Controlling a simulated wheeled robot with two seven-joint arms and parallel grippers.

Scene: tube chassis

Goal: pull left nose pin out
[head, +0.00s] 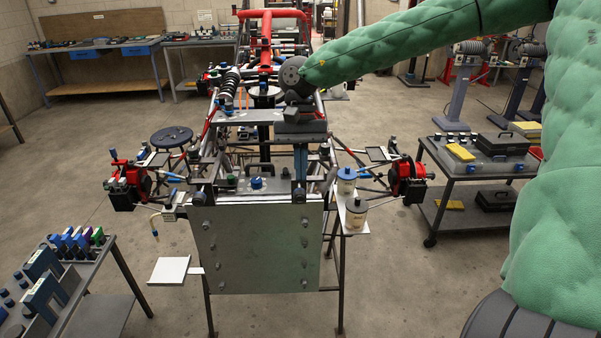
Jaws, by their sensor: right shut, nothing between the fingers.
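The tube chassis stands ahead with a flat grey nose plate (258,248) facing me. Small dark fittings sit at the plate's top edge, one at the left (199,195) and one at the right (299,193). The nose pins are too small to make out surely, so I cannot tell which detail is the left pin. My right gripper (300,176) points down over the nose, above the right-hand fitting. Its fingers are shut and empty; whether they touch anything is unclear. My left gripper is out of view.
White-and-blue canisters (356,212) stand on a small shelf right of the plate. A white pad (169,270) sticks out low at the left. A tool cart (80,285) is at the front left, and another cart (470,165) at the right. Red tubes (266,40) rise behind.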

